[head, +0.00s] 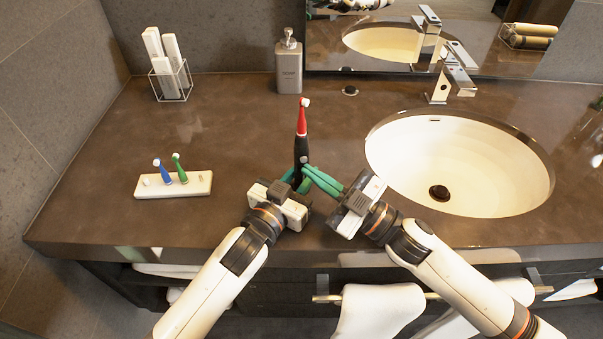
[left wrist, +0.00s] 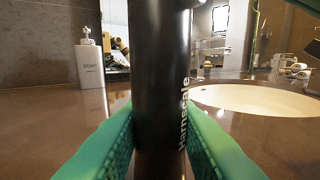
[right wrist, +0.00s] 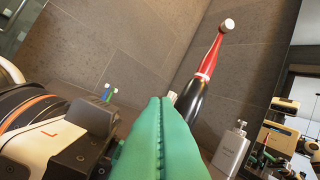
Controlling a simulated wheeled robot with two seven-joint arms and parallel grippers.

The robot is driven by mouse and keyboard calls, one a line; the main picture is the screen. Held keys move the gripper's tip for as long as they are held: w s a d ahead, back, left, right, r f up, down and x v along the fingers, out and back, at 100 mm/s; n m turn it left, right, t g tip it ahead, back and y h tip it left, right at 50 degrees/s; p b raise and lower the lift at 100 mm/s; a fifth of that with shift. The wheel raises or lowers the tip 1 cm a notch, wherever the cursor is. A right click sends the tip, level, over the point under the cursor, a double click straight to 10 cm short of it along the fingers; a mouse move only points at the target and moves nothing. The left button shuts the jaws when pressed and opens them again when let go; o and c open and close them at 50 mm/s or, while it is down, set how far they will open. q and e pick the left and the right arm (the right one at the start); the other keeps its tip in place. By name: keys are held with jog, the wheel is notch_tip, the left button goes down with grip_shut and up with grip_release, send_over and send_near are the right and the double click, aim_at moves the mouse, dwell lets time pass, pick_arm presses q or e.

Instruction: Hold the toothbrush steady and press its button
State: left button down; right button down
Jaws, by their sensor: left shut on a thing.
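The toothbrush (head: 301,140) stands upright on the counter, with a black handle, a red neck and a white round head. My left gripper (head: 296,184) is shut on its black handle; in the left wrist view the green fingers press on both sides of the handle (left wrist: 160,80). My right gripper (head: 308,170) has its green fingers together, tips close to the front right of the handle. In the right wrist view the shut fingers (right wrist: 160,130) hold nothing and point toward the toothbrush (right wrist: 205,85). Whether the tips touch the handle or its button I cannot tell.
A white holder (head: 150,189) with a blue and a green brush head stands at the left. A soap dispenser (head: 289,65) and a wire holder with white items (head: 168,79) stand at the back. The sink (head: 455,165) lies to the right.

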jog(key=shift+w, duration=0.2)
dwell(0.4)
jog(key=shift+w+a, duration=0.1)
jog(key=shift+w, duration=0.15)
jog(key=shift+w, duration=0.2)
dwell(0.4)
jog(key=shift+s, duration=0.65)
jog(key=shift+s+d, duration=0.3)
jog(key=shift+s, duration=0.65)
jog(key=shift+s+d, duration=0.3)
jog(key=shift+s, duration=0.7)
jog(key=shift+s+d, duration=0.3)
jog(key=shift+s, duration=0.65)
